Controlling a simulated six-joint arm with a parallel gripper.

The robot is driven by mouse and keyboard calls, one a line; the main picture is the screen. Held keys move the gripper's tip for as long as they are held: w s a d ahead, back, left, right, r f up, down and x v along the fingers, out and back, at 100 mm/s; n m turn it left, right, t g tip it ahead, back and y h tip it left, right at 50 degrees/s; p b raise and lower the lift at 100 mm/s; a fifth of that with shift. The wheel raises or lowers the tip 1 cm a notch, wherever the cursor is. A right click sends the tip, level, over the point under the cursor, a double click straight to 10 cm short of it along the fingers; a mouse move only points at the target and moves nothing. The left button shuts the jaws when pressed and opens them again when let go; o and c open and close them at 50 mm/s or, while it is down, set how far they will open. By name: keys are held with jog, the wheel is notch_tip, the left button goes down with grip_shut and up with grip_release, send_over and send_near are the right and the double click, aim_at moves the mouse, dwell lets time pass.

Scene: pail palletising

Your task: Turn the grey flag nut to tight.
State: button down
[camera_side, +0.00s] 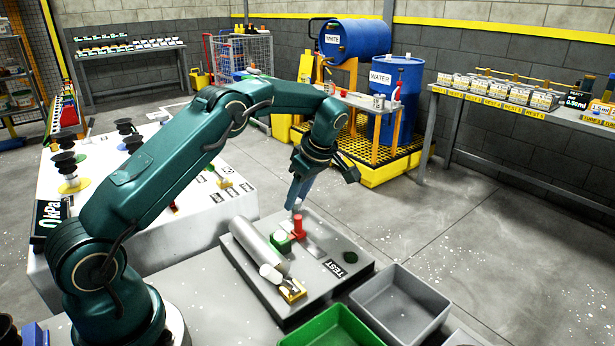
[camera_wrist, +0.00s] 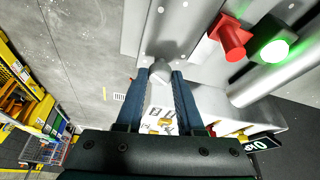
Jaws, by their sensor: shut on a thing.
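My gripper (camera_side: 293,204) reaches down over the back edge of the grey test plate (camera_side: 352,256), behind a red knob (camera_side: 299,229). In the wrist view its two blue fingers (camera_wrist: 160,77) are closed on a small grey piece (camera_wrist: 160,68), which looks like the grey flag nut. The fingertips cover part of it, so its turn angle cannot be told. In the side view the nut is hidden or too small to make out. The red knob also shows to the right of the fingers in the wrist view (camera_wrist: 231,39).
A lit green button (camera_wrist: 272,45) is beside the red knob. A light grey cylinder (camera_side: 259,247) lies along the plate's left part, with a brass piece (camera_side: 292,290) at its near end. A green bin (camera_side: 330,330) and a grey bin (camera_side: 400,303) stand in front.

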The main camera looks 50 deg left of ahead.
jog(key=shift+w+n+g, duration=0.1)
jog(key=shift+n+g, duration=0.3)
jog(key=shift+n, duration=0.7)
jog(key=shift+f+n+h, duration=0.1)
jog(key=shift+n+h, duration=0.2)
jog(key=shift+n, duration=0.3)
jog(key=c, duration=0.5)
grip_release()
jog(key=shift+g, duration=0.3)
jog(key=shift+c, duration=0.2)
jog(key=shift+m, duration=0.5)
